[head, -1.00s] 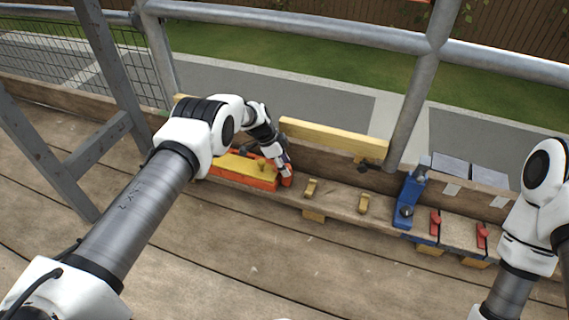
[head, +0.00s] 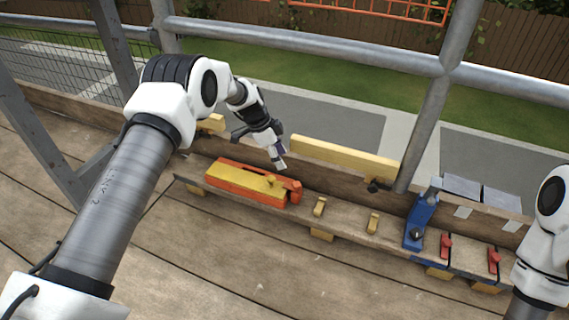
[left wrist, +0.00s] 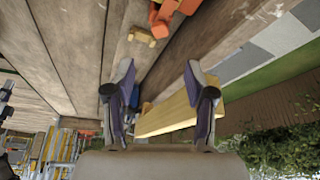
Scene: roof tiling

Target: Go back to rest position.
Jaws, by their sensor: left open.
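My left gripper (head: 280,158) is above the plank shelf, just behind and above the right end of an orange-and-yellow tool (head: 247,185). It is apart from the tool and holds nothing. In the left wrist view its two fingers (left wrist: 160,85) are spread wide with nothing between them. The orange end of the tool (left wrist: 165,15) shows at the top of that view. My right arm comes in at the right edge of the head view, but its gripper is out of the picture.
The plank shelf (head: 340,222) carries small yellow blocks (head: 320,206), a blue tool (head: 420,222) and red clamps (head: 446,246). A yellow timber (head: 345,158) stands behind it. Scaffold rails and a post (head: 425,125) rise close behind. The deck in front is clear.

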